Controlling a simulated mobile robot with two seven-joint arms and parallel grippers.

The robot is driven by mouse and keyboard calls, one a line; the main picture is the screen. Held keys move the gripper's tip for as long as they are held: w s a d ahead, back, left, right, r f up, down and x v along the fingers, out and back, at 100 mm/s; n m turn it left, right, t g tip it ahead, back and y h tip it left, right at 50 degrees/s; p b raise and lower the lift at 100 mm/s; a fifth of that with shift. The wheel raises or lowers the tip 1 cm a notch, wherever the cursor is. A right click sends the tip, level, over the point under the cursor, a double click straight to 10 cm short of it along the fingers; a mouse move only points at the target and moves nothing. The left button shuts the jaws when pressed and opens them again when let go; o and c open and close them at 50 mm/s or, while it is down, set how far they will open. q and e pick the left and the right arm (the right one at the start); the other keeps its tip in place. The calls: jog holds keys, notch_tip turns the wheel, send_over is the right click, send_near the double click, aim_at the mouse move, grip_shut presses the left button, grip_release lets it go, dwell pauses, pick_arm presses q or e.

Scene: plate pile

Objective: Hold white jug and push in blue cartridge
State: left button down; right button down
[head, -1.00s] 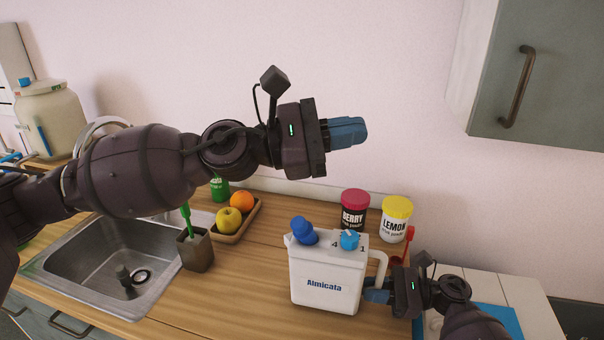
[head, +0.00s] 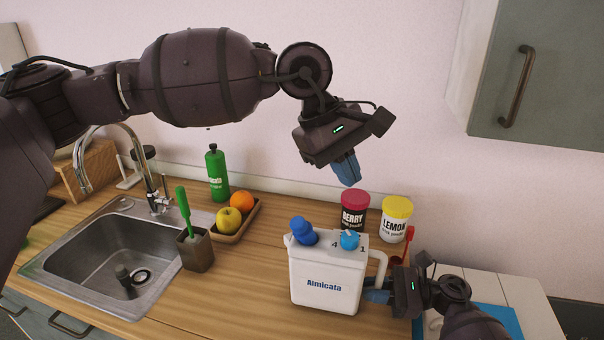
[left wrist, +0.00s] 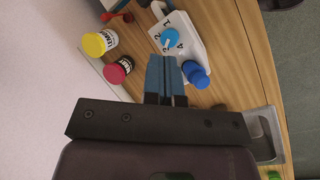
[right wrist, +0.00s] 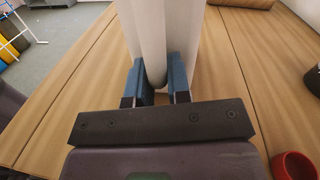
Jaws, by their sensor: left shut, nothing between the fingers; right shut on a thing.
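The white jug (head: 326,272), marked "Almicata", stands upright on the wooden counter. A blue cartridge (head: 349,239) sits in its top beside the printed numbers, and it also shows in the left wrist view (left wrist: 171,40). A darker blue cap (head: 303,231) is at the jug's left top corner. My right gripper (head: 372,290) is shut on the jug's handle (head: 379,272); the right wrist view shows the fingers (right wrist: 158,82) around the white handle. My left gripper (head: 349,182) is shut and empty, pointing down above and behind the jug, apart from it.
Berry (head: 354,211) and lemon (head: 396,218) tubs stand behind the jug, below my left gripper. A fruit tray (head: 238,232), a brush holder (head: 195,249) and the sink (head: 98,258) are to the left. The counter (head: 239,293) left of the jug is clear.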

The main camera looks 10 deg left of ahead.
aim_at(300, 218)
jog(key=shift+f, duration=0.3)
pick_arm(q)
jog(key=a+y, duration=0.1)
jog(key=a, duration=0.1)
jog(key=a+f+n+y, duration=0.1)
jog(key=a+y, duration=0.1)
jog(key=a+f+n+y, duration=0.1)
jog(key=a+y, duration=0.1)
jog(key=a, duration=0.1)
jog(key=shift+w+a+f, duration=0.1)
jog(key=shift+w, duration=0.25)
jog(key=shift+f, duration=2.95)
jog(key=shift+f, duration=0.25)
jog(key=shift+s+f, duration=0.15)
jog(key=shift+f, duration=0.7)
pick_arm(e)
jog(key=shift+s+r, duration=0.1)
pick_arm(q)
jog(key=shift+a+f, duration=0.1)
jog(key=shift+f, duration=0.65)
pick_arm(e)
jog(key=shift+d, duration=0.15)
pick_arm(q)
jog(key=shift+r, duration=0.15)
